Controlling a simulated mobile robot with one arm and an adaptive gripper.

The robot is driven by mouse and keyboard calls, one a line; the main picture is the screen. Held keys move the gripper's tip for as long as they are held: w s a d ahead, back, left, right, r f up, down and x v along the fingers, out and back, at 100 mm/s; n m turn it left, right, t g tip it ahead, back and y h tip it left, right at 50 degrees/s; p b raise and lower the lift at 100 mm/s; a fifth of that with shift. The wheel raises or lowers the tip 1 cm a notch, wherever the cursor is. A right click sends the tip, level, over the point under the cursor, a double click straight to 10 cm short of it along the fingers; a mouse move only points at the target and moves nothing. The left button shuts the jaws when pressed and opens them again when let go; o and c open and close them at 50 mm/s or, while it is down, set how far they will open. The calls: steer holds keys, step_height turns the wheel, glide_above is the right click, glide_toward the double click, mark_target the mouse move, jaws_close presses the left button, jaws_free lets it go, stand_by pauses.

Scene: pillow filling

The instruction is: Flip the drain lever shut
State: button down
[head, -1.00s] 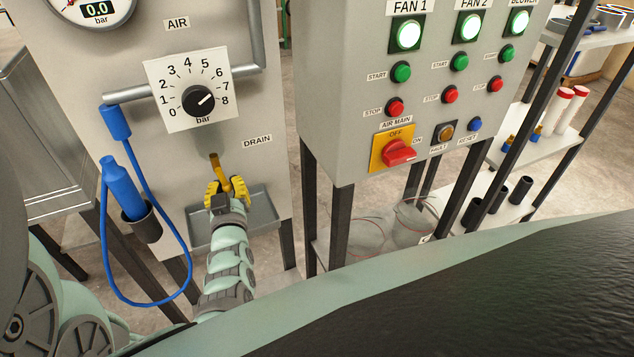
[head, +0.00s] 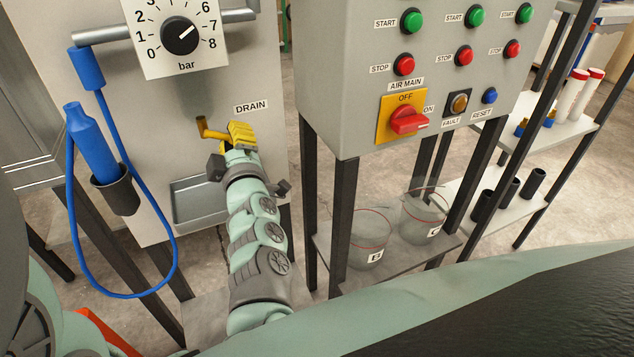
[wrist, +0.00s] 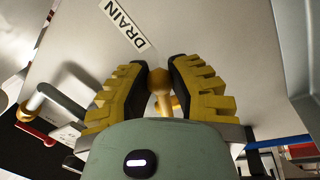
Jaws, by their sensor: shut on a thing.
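The brass-yellow drain lever (head: 212,133) is on the grey panel, left of and below the DRAIN label (head: 251,107). It points sideways to the right in the head view. My gripper (head: 240,133) has its yellow ridged fingers at the lever's outer end and is shut on it. In the wrist view, the lever's rounded knob (wrist: 160,79) shows between the two fingers (wrist: 160,90). The rest of the lever is largely hidden behind my gripper in that view.
A metal tray (head: 185,212) is fixed below the lever. A blue hose (head: 167,215) loops at the left beside a dark holder (head: 117,190).

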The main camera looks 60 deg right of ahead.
steer(key=n, duration=0.1)
steer(key=n+b, duration=0.1)
steer(key=r+n, duration=0.1)
steer(key=shift+s+d+t, duration=0.2)
steer(key=shift+d+t, duration=0.1)
steer(key=shift+r+n+t+y+b, duration=0.15)
steer(key=shift+r+n+y+b, duration=0.25)
steer(key=shift+n, duration=0.45)
steer(key=shift+r+n+t+y+b, duration=0.2)
steer(key=shift+r+n+b, duration=0.15)
steer(key=shift+n+b, duration=0.35)
steer(key=shift+r+n, duration=0.1)
steer(key=shift+n, duration=0.15)
steer(key=c, duration=0.7)
jaws_free()
steer(key=shift+c, duration=0.2)
steer(key=v, duration=1.2)
steer(key=shift+r, duration=0.1)
